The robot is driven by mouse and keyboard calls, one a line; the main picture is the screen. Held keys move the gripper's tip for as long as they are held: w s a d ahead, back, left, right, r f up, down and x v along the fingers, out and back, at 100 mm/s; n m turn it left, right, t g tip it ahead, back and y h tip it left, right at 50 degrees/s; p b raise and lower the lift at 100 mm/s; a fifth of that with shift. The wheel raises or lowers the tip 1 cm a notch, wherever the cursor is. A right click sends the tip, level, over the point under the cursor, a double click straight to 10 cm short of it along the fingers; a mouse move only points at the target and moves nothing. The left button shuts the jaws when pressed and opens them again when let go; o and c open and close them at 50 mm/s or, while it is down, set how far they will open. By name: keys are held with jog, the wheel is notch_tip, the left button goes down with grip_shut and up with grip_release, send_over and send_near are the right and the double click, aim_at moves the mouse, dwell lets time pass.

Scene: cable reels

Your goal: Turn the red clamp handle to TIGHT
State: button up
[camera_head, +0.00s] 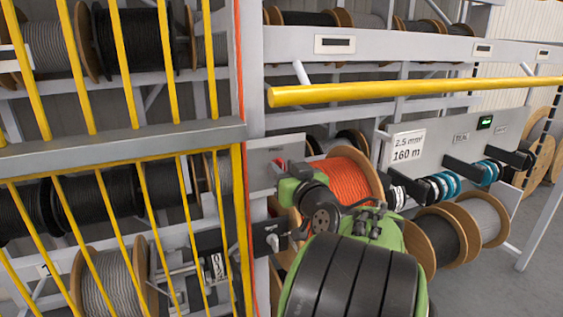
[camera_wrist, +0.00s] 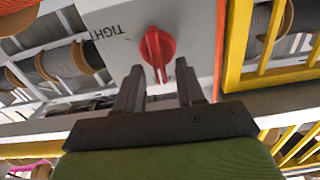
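The red clamp handle (camera_wrist: 157,47) is on a light grey panel (camera_wrist: 195,25) in the wrist view. Its ridge runs up and down in that picture. The word TIGHT (camera_wrist: 108,31), upside down, is printed on the panel to the left of the handle. My gripper (camera_wrist: 158,75) is open, one finger on each side of the handle's lower end. I cannot tell whether the fingers touch it. In the head view, my arm reaches the grey panel (camera_head: 262,172) beside the post and hides most of the handle.
A yellow-barred gate (camera_head: 120,135) stands left of the panel, close by. A yellow rail (camera_head: 400,91) crosses above my arm. An orange cable reel (camera_head: 350,175) is just right of my wrist. A dark-handled box (camera_head: 268,238) is below the panel. Open floor shows at far right.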

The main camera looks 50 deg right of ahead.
jog(key=shift+w+d, duration=0.1)
jog(key=shift+w, duration=0.05)
grip_shut()
dwell(0.4)
jog(key=m, duration=0.8)
jog(key=f+m, duration=0.1)
jog(key=m, duration=0.6)
jog(key=d+f+m+p, duration=0.1)
jog(key=m, duration=0.7)
jog(key=shift+s+f+m, duration=0.25)
jog(key=shift+s+m, duration=0.05)
jog(key=shift+s, duration=0.1)
